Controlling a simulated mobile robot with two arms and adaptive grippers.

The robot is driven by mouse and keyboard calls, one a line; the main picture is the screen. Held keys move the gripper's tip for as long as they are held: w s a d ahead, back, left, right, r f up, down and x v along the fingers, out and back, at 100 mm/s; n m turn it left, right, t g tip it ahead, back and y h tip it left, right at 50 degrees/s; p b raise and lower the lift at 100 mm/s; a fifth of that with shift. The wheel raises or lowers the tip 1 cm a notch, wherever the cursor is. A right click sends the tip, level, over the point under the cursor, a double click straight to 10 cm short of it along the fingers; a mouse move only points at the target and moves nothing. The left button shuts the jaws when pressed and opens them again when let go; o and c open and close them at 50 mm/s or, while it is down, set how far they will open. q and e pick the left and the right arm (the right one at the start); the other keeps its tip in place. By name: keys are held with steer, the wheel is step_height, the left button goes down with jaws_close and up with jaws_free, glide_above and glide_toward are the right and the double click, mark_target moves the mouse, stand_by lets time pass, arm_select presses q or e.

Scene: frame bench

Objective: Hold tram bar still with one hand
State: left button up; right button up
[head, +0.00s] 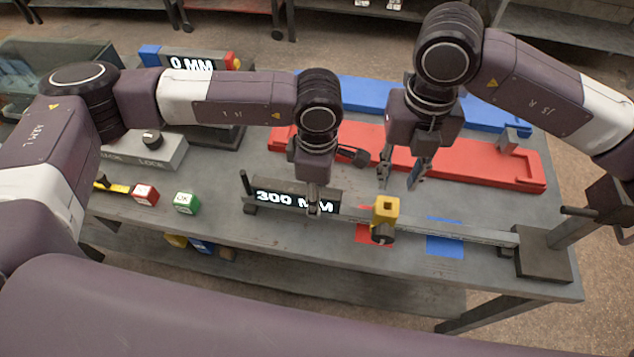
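The tram bar (475,234) is a long grey bar along the front of the bench, with a "300 MM" display (290,201) near its left end. A yellow slider block (385,211) sits on it right of the middle. My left gripper (314,208) points down at the bar at the display, with a fingertip in front of its face. I see it edge-on, so I cannot tell whether it grips the bar. My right gripper (401,182) hangs above and behind the yellow block, its two fingers apart and empty.
A red rail (470,160) and a blue rail (365,94) lie behind. A second display reading "0 MM" (190,63) stands back left. A red-and-white cube (145,194) and a green "OK" cube (187,203) are at the left front. A dark block (543,255) supports the bar's right end.

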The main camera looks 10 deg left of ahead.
arm_select(q)
steer(key=shift+f, duration=0.45)
steer(key=shift+c, duration=0.4)
jaws_close()
stand_by(0.3)
